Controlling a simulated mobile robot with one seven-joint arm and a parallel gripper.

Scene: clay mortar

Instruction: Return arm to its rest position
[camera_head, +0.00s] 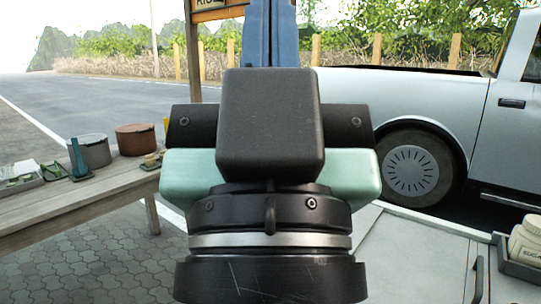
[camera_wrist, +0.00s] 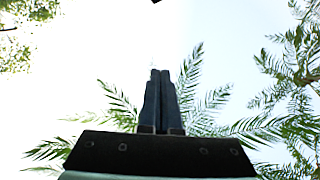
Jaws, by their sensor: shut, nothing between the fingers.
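My gripper is in the middle of the head view, raised in front of the camera, with its dark housing and pale green sides large in the picture. Its blue fingers (camera_head: 269,32) point upward past the top edge of that view. In the wrist view the two dark blue fingers (camera_wrist: 160,100) lie side by side, shut with nothing between them. Behind them are only bright sky and palm fronds. The fingers touch nothing that I can see.
A wooden table (camera_head: 100,198) at the left holds a grey pot (camera_head: 91,152), a brown pot (camera_head: 136,139) and small items. A pale vehicle (camera_head: 480,122) stands at the right. A light worktop (camera_head: 410,255) with a tray of containers (camera_head: 524,245) is at the lower right.

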